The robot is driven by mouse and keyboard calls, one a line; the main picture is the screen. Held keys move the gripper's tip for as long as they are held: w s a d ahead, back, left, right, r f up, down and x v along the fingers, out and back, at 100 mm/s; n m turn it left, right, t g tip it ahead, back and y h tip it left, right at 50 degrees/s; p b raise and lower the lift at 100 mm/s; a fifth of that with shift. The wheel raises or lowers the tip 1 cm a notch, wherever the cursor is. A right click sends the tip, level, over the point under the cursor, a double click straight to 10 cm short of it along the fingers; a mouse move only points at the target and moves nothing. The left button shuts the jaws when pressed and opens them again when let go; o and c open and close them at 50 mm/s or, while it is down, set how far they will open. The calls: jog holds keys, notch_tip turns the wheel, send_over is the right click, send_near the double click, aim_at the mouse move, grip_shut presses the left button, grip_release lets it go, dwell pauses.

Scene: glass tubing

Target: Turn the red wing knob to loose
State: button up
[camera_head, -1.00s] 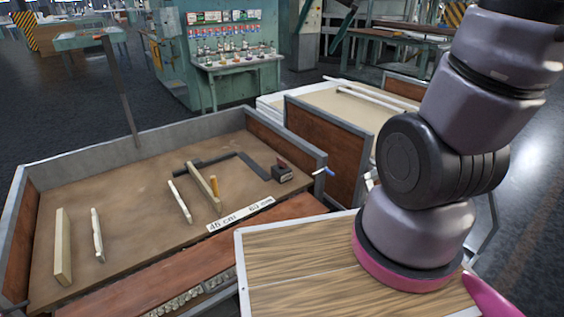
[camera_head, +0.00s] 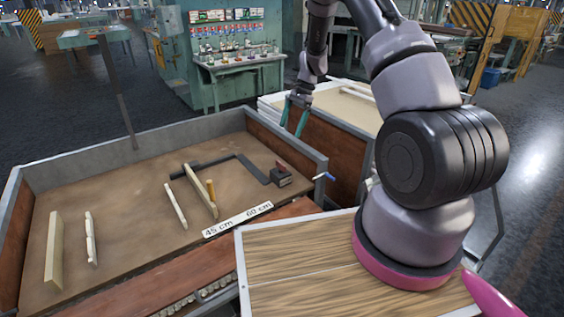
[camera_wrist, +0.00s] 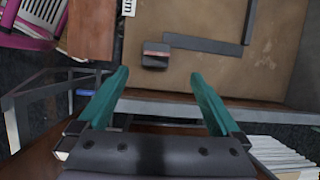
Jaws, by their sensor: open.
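A small dark block (camera_head: 281,179) with a red top part (camera_head: 281,164) sits at the right end of the tray, at the end of a dark L-shaped bar (camera_head: 248,166). The red part looks like the wing knob, but its wings are too small to make out. In the wrist view the block (camera_wrist: 155,61) shows a reddish band (camera_wrist: 156,52) and lies just beyond my fingertips, between them in the picture. My gripper (camera_head: 295,124) has teal fingers, spread open and empty. It hangs above the tray's far right wall, apart from the block. It also shows in the wrist view (camera_wrist: 160,73).
The tray has a raised grey rim (camera_head: 130,141). Pale strips (camera_head: 54,250) and an orange peg (camera_head: 211,190) stand in it. A white scale label (camera_head: 237,220) lies near its front edge.

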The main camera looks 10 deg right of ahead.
send_near(281, 163)
jog(key=shift+g, duration=0.3)
jog(key=x, duration=0.9)
jog(key=shift+w+f, duration=0.15)
jog(key=shift+w, duration=0.2)
jog(key=c, duration=1.3)
